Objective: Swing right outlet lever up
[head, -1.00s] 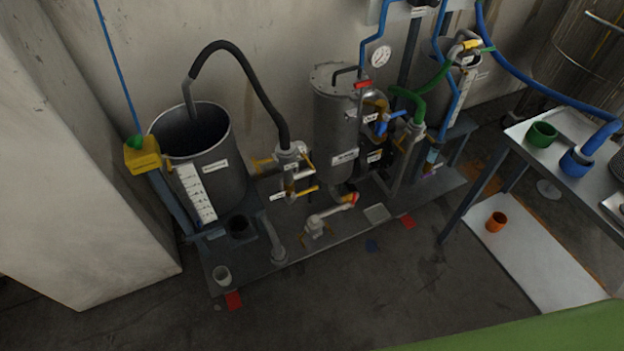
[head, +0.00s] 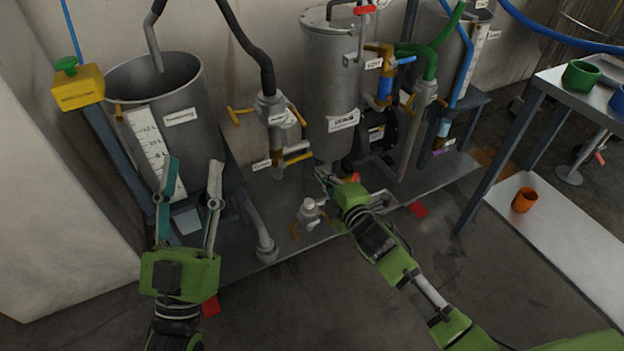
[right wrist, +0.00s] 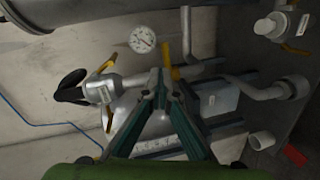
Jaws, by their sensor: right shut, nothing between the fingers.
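Below the black hose stands a grey valve column (head: 275,133) with yellow levers on both sides. The lower right yellow lever (head: 298,158) sticks out to the right, close to level. Its label is too small to read, so I cannot tell for sure that it is the right outlet lever. My right gripper (head: 322,174) is shut and empty, right of and slightly below that lever. In the right wrist view, its fingertips (right wrist: 160,76) are together near a yellow lever (right wrist: 172,60); I cannot tell whether they touch. My left gripper (head: 193,166) is open and empty before the grey tank.
The open grey tank (head: 190,85) stands left and a lidded cylinder (head: 333,80) right of the valve column. A low valve (head: 310,212) sits on the base plate. A table (head: 570,85) with a green cup (head: 581,75) is at right.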

